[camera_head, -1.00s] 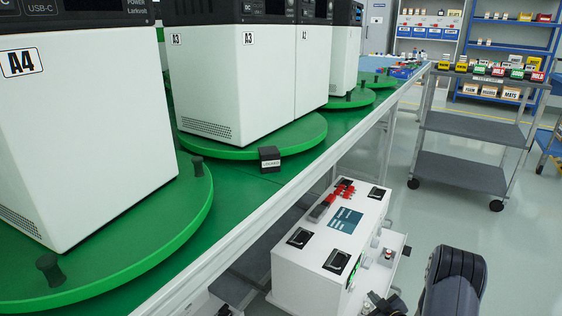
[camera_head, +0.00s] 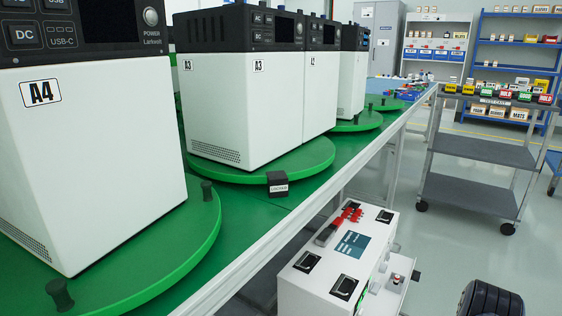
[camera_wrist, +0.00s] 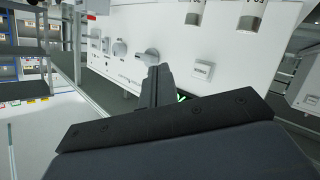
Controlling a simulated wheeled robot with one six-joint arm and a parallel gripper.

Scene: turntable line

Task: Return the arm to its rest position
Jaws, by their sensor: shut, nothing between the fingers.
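My arm shows as a dark rounded part at the lower right corner of the head view; its gripper end is out of that view. In the wrist view my gripper (camera_wrist: 157,85) is shut and empty, its dark fingers together. It points towards the side of a white box-shaped unit (camera_wrist: 185,45) with knobs and a label. The fingers look apart from the unit, but the exact gap is hard to tell. In the head view what looks like the same white unit (camera_head: 318,288) stands beside the green bench, with a small screen and red parts on top.
White devices A4 (camera_head: 100,150) and A3 (camera_head: 215,105) stand on green turntables (camera_head: 290,165) along the bench at left. Blue shelves (camera_head: 510,60) are behind. Grey floor between the unit and cart is clear.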

